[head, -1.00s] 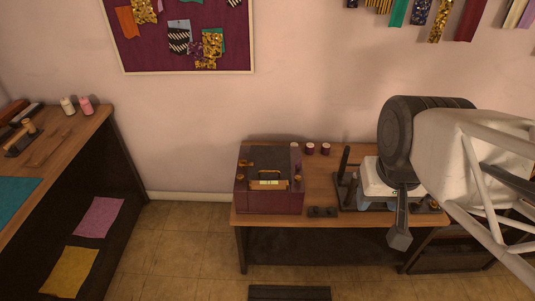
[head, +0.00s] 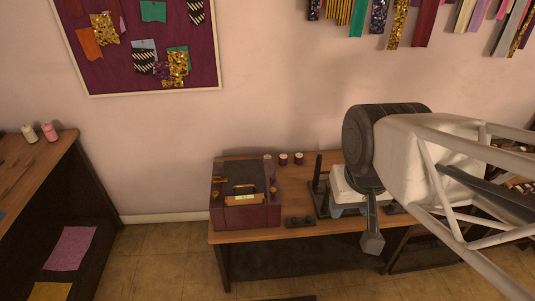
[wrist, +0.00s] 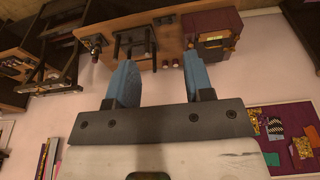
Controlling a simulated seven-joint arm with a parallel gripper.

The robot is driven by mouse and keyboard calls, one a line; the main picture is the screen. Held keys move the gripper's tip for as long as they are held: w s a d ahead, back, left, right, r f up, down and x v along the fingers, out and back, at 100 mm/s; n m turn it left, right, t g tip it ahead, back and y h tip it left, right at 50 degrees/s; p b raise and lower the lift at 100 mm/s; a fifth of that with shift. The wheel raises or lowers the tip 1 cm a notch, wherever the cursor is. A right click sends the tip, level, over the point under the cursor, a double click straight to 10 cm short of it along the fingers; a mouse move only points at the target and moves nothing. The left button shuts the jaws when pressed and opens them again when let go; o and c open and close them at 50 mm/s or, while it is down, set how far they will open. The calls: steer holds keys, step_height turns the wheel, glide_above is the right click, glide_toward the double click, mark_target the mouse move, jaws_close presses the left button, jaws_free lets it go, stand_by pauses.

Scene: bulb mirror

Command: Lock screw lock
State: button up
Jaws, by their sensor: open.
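A purple box (head: 246,216) with a dark top and several gold fittings stands on the left part of the wooden table. It also shows in the wrist view (wrist: 212,38). I cannot tell which gold fitting is a lock screw; the parts are too small. My gripper (head: 345,209) is over the table to the right of the box, partly hidden by my arm in the head view. In the wrist view my gripper (wrist: 159,58) shows two blue fingers spread apart, with nothing between them. It is apart from the box.
A black stand with upright posts (head: 318,185) is on the table right of the box, partly behind my gripper. A small dark block (head: 299,222) lies at the front edge. Several small spools (head: 283,159) stand at the back. A side table (head: 30,175) is at the left.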

steer(key=shift+w+r, duration=0.1)
steer(key=shift+w, duration=0.15)
steer(key=c, duration=0.7)
steer(key=shift+w+r, duration=0.15)
steer(key=shift+w, duration=0.45)
jaws_close()
steer(key=w+a+f+n+g+h, duration=0.1)
steer(key=w+a+f+n, duration=0.15)
steer(key=w, duration=1.25)
steer(key=w+a+f+n+g, duration=0.1)
steer(key=w+a+n+g, duration=0.2)
steer(key=w, duration=1.3)
steer(key=w+a+f+n+h, duration=0.1)
steer(key=w+a+f+n, duration=0.2)
steer(key=w+f, duration=0.9)
steer(key=w+a+f+n+h, duration=0.1)
steer(key=w+a+f+n, duration=0.2)
steer(key=w+a+f, duration=0.4)
steer(key=w+f, duration=0.6)
steer(key=shift+a+f+n+g+h, duration=0.2)
steer(key=shift+a+n+g+h, duration=0.1)
steer(key=shift+a+n+g, duration=0.1)
